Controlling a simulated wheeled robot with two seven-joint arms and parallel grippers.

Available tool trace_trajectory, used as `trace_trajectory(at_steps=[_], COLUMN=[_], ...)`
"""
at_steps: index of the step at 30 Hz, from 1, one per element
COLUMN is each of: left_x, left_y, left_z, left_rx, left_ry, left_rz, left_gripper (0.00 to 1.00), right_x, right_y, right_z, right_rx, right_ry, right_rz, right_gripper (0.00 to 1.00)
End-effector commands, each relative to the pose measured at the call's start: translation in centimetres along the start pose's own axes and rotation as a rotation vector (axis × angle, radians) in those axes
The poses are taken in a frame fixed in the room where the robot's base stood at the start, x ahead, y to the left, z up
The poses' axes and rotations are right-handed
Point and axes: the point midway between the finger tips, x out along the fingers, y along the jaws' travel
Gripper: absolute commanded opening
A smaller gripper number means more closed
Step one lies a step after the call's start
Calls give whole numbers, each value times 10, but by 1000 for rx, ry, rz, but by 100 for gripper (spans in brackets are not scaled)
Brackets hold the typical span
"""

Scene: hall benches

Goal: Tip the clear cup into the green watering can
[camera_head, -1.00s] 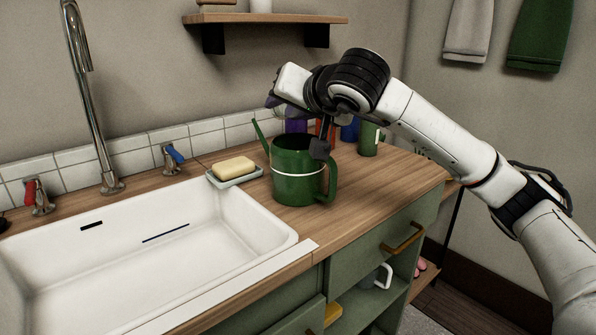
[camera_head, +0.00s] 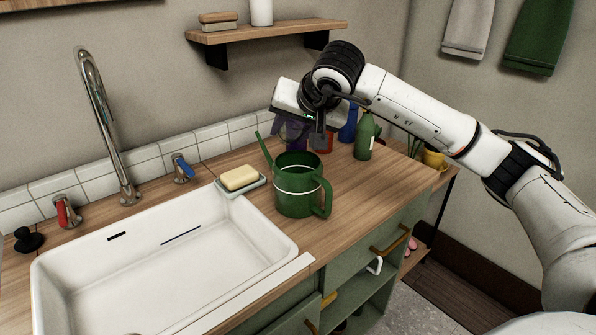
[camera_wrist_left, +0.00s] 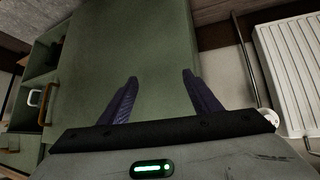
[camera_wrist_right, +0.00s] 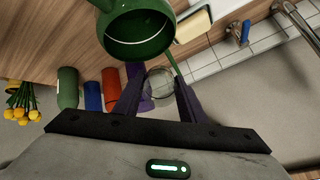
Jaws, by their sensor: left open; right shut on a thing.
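The green watering can (camera_head: 297,205) stands upright on the wooden counter, right of the sink, its open top facing up. It also shows in the right wrist view (camera_wrist_right: 138,48), where its inside looks plain dark green. My right gripper (camera_head: 305,138) is just behind and above the can. In the right wrist view its fingers (camera_wrist_right: 160,98) are shut on the clear cup (camera_wrist_right: 160,84), whose round see-through rim shows between them. I cannot make the cup out in the head view. My left gripper (camera_wrist_left: 156,85) is open and empty before a green cabinet panel, outside the head view.
A soap bar (camera_head: 240,178) on a dish sits left of the can, beside the white sink (camera_head: 165,262). Red (camera_wrist_right: 113,88), blue (camera_wrist_right: 93,97) and green (camera_head: 364,138) containers stand behind, near my right gripper. A wooden shelf (camera_head: 270,31) hangs above. The counter right of the can is clear.

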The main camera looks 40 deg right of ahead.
Motion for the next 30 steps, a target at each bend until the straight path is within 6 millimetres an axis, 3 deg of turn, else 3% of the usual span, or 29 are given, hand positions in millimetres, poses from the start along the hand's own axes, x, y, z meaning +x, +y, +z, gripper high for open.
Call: trace_trajectory(at_steps=[1, 6, 14, 26, 30], left_x=[-14, -30, -37, -77, -72], left_y=[-2, -7, -11, -6, -7], left_z=[-10, -18, -20, -62, -58], left_rx=[-3, -14, -20, -20, -19], left_ry=[-4, -11, -16, -13, -8], left_rz=[-5, -16, -23, -23, -22], left_gripper=[57, 57, 57, 57, 57], right_x=[-6, -2, 4, 4, 11], right_y=[-3, -1, 2, 2, 5], right_z=[-6, -4, 1, 2, 7], right_rx=[1, 1, 0, 2, 2], right_ry=[-31, -116, -170, -332, -400], right_rz=[18, 68, 97, 191, 230], right_gripper=[15, 15, 15, 15, 15])
